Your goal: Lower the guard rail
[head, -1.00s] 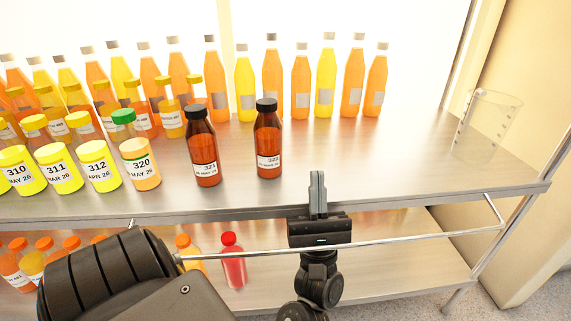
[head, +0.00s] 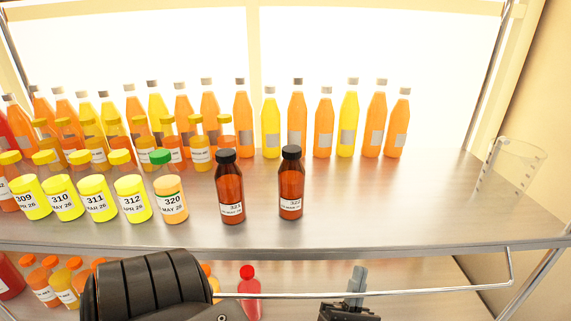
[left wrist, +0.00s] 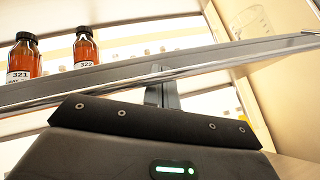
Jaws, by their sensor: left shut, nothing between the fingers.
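The guard rail (head: 430,291) is a thin chrome bar along the front of the shelf, with its right end bent back to the shelf edge. In the head view it appears below the shelf's front edge, and its left part is hidden behind my arm. My left gripper (head: 356,281) is shut and empty, fingers pointing up, at the middle of the rail. In the left wrist view the rail (left wrist: 230,58) slants across the shut fingers (left wrist: 162,92); I cannot tell whether they touch. My right gripper is not in view.
The upper shelf (head: 400,215) holds two brown bottles (head: 230,190), yellow-lidded jars (head: 97,199) and a back row of juice bottles (head: 375,125). A clear beaker (head: 508,168) stands at the right. A red bottle (head: 249,283) is on the lower shelf. The upper shelf's front right is clear.

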